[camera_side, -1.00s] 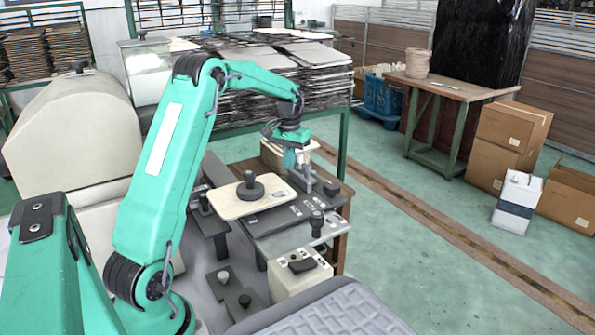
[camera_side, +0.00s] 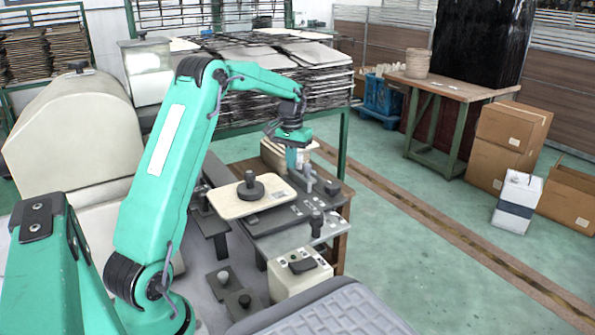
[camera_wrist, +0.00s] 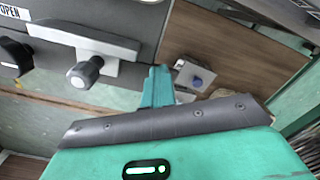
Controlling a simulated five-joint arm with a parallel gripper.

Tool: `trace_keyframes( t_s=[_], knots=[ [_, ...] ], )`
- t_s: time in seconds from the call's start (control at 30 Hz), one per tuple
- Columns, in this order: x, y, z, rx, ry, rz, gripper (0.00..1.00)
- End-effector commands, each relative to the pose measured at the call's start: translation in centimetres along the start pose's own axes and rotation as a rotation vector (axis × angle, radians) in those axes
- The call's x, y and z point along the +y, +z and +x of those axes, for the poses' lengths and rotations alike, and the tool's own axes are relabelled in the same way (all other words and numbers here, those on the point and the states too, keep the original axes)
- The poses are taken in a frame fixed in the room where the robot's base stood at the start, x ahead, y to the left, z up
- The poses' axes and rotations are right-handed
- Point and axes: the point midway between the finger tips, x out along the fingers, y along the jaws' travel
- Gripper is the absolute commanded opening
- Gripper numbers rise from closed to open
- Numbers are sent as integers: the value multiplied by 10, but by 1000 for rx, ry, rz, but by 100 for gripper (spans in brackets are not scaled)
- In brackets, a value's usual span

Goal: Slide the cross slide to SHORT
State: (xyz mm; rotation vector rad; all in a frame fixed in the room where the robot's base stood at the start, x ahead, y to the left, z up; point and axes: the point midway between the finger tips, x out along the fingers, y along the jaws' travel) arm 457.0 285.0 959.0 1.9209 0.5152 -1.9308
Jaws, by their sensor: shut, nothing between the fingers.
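My gripper (camera_side: 301,165) is shut and empty at the far end of the tray panels in the side view. Its teal fingers (camera_wrist: 157,87) also show in the wrist view. A grey bar with a round-ended grey knob (camera_wrist: 85,72) lies to their left in the wrist view, apart from them; it may be the cross slide, but I cannot read a SHORT mark. In the side view a small dark upright block (camera_side: 331,188) stands just right of the gripper. Whether the fingers touch anything there is too small to tell.
A beige plate with a dark round knob (camera_side: 250,186) lies left of the gripper. A dark upright knob (camera_side: 316,222) and a cream box with a black handle (camera_side: 301,265) are nearer the camera.

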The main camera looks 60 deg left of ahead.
Motion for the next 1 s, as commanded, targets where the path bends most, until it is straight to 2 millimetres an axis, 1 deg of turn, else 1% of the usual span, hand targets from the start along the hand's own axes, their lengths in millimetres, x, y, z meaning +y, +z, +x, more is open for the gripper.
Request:
trace_keyframes(
  t_s=[0.1, 0.87, 1.0],
  knots=[
    [2, -5, 0, 7, 0, 1, 0],
    [14, -24, 0, 7, 0, 2, 0],
    [13, -22, 0, 6, 0, 1, 0]
  ],
)
